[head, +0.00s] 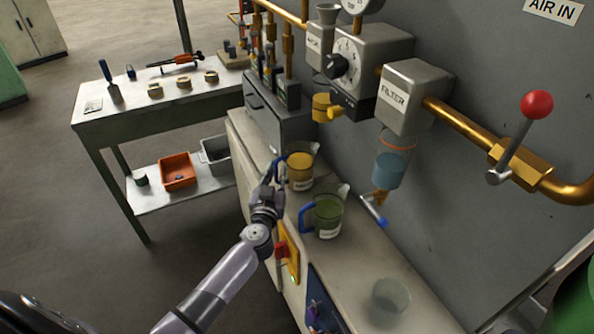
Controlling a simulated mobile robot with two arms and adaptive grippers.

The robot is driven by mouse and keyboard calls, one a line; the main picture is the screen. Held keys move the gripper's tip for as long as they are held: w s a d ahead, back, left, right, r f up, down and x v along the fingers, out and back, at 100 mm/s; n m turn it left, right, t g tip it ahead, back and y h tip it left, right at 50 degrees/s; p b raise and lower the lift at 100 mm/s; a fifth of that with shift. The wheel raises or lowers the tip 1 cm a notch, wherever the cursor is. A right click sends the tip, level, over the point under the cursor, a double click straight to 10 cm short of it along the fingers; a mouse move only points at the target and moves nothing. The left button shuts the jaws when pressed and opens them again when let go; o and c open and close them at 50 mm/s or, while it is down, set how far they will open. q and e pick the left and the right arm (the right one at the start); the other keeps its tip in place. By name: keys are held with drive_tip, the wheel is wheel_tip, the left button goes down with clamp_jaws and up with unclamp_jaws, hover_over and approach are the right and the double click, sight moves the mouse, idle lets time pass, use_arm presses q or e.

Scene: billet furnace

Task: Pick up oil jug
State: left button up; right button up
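A clear jug of amber liquid (300,172) with a white label stands upright on the grey bench top. Its blue handle is on the left side. A second clear jug, with green liquid (327,217) and a blue handle, stands nearer. The labels are too small to read, but the amber one looks like oil. My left gripper (273,175) is at the amber jug's handle, just left of the jug. Its fingers are small and overlap the handle, so I cannot tell if they are closed on it. My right gripper is not in view.
An empty clear cup (391,295) stands at the bench's near end. The filter unit (407,97) with its bowl (389,171) hangs above the bench, right of the jugs. A workbench (130,104) with tools stands at left, with open floor before it.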

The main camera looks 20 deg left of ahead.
use_arm(q)
clamp_jaws()
drive_tip(key=shift+r, duration=0.1)
idle(0.6)
